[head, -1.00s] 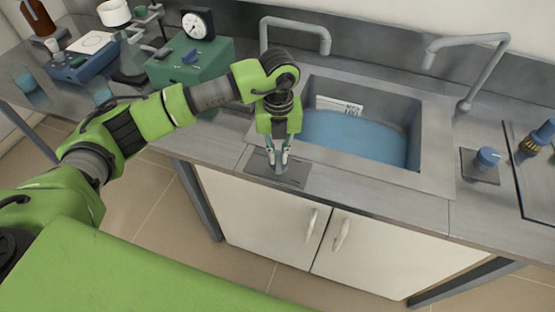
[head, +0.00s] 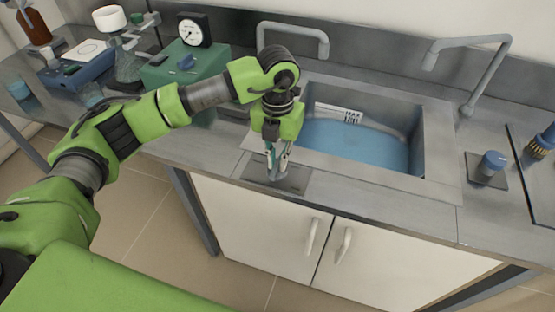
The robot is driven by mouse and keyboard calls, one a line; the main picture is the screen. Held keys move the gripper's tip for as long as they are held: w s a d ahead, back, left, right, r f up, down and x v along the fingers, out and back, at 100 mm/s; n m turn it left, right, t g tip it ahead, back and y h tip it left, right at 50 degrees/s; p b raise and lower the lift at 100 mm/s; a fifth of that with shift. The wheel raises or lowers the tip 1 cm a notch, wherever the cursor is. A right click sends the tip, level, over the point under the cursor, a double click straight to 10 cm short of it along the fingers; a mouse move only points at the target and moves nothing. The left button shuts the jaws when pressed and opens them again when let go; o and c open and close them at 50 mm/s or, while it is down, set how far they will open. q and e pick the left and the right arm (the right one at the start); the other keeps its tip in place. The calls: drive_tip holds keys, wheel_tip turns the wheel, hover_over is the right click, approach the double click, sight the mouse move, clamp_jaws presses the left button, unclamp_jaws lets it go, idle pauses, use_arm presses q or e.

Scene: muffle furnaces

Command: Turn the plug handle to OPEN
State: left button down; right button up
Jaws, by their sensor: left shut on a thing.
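My left gripper (head: 278,165) points down at a dark grey plate (head: 294,184) on the counter, in front of the sink's near left corner. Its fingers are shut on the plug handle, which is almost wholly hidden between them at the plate. I cannot read any mark on the plate or tell which way the handle points. The sink (head: 437,150) holds blue water (head: 350,142), and a white label (head: 338,113) is on its back wall. My right gripper is not in view.
Two grey taps (head: 325,42) (head: 500,75) stand behind the sink. A green box with a dial gauge (head: 193,31), a blue device (head: 78,68) and glassware stand at the left.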

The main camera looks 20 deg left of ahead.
sight(278, 163)
use_arm(q)
drive_tip(key=shift+r, duration=0.1)
drive_tip(key=c, duration=2.1)
unclamp_jaws()
drive_tip(key=shift+c, duration=0.2)
drive_tip(key=shift+o, duration=0.2)
wheel_tip(278, 163, up, 12)
